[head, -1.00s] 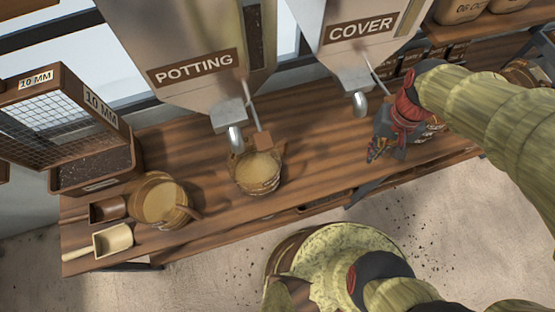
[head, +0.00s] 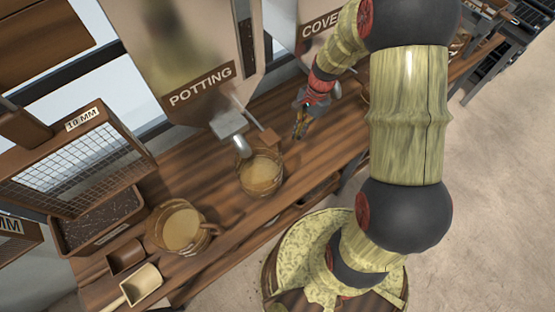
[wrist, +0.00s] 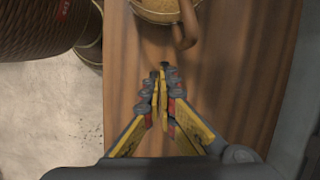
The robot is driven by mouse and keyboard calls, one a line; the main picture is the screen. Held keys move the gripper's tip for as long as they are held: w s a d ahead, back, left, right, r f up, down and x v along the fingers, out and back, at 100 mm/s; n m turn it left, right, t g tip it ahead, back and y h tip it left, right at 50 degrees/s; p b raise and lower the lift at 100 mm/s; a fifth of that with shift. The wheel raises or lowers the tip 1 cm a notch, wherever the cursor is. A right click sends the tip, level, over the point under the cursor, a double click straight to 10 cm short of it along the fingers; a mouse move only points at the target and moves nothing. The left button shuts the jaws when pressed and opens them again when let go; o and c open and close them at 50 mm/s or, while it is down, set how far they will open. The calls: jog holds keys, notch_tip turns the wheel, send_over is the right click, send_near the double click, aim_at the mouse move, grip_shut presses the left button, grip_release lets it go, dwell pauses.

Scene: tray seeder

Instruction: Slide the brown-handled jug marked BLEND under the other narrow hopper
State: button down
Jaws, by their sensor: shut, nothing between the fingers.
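A round wooden jug (head: 262,176) with tan fill stands under the spout of the POTTING hopper (head: 190,60). A second jug (head: 180,230) with tan fill and a brown handle stands to its left on the bench. No BLEND mark is readable on either. The COVER hopper (head: 318,30) is partly hidden behind my arm. My gripper (head: 299,130) is shut and empty, low over the bench, right of the jug under POTTING and apart from it. In the wrist view a jug (wrist: 155,12) with a brown handle is cut off at the top, beyond my shut fingertips (wrist: 162,76).
A wooden bench (head: 225,218) runs under the hoppers. A mesh sieve box (head: 85,165) marked 10 MM stands at the left, with scoops (head: 142,284) near the bench's front edge. The bench between my gripper and the jug under POTTING is clear.

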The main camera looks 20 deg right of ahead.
aim_at(278, 160)
jog(key=b+x, duration=0.1)
jog(key=x, duration=0.9)
jog(key=shift+a+f+b, duration=0.1)
jog(key=shift+f+b, duration=0.2)
jog(key=shift+b, duration=0.1)
jog(key=a, duration=0.1)
jog(key=s+a, duration=0.1)
jog(key=a, duration=0.1)
jog(key=shift+s+r, duration=0.15)
jog(key=shift+r, duration=0.15)
jog(key=shift+s+a, duration=0.1)
jog(key=shift+a, duration=0.15)
jog(key=shift+s+a, duration=0.25)
jog(key=shift+a, duration=0.35)
jog(key=shift+s+a, duration=0.3)
jog(key=shift+a, duration=0.3)
jog(key=shift+s+a, duration=0.25)
jog(key=shift+a, duration=0.4)
jog(key=shift+w+d, duration=0.1)
jog(key=shift+d, duration=0.05)
